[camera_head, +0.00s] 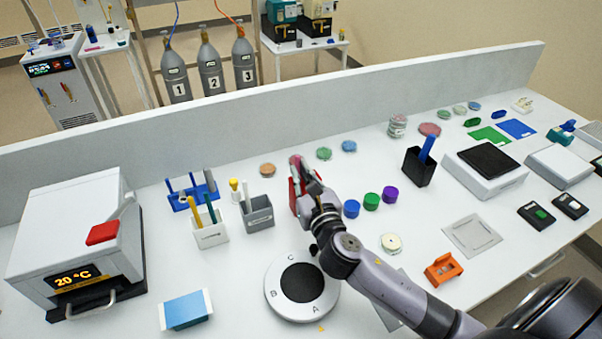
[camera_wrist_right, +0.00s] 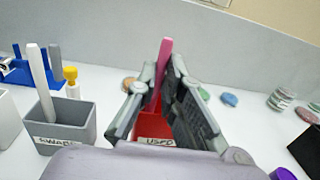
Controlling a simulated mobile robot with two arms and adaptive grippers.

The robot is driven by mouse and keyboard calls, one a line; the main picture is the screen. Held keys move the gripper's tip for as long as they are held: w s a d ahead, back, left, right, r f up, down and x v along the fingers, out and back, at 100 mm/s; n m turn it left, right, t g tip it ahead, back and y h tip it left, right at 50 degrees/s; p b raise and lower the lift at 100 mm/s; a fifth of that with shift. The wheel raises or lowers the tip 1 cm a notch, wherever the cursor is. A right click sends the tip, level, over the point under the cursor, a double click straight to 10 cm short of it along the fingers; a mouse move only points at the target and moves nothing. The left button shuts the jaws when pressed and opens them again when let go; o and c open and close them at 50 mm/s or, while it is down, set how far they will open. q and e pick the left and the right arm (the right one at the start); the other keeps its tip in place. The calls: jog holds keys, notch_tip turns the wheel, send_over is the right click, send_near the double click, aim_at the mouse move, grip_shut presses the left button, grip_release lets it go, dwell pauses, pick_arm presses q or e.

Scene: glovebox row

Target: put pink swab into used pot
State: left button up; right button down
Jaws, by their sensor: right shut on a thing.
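My right gripper (camera_wrist_right: 160,88) is shut on the pink swab (camera_wrist_right: 166,52), whose pink upper end stands up between the fingers in the right wrist view. The used pot (camera_wrist_right: 153,127) is red with a "USED" label and sits directly below and beyond the fingers. In the head view the red pot (camera_head: 294,198) stands on the bench, partly covered by the right gripper (camera_head: 306,180). The swab's lower end is hidden by the fingers, so I cannot tell whether it is inside the pot or above it. My left gripper is not in view.
A grey swab pot (camera_head: 257,212) and a white holder with sticks (camera_head: 210,236) stand left of the red pot. Blue, green and purple caps (camera_head: 371,201) lie to its right. A round white device (camera_head: 302,284) is in front. A low wall (camera_head: 280,100) runs behind.

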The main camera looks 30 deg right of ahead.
jog(key=c, duration=1.6)
grip_release()
jog(key=shift+c, duration=0.2)
notch_tip(320, 180, up, 9)
jog(key=p, duration=1)
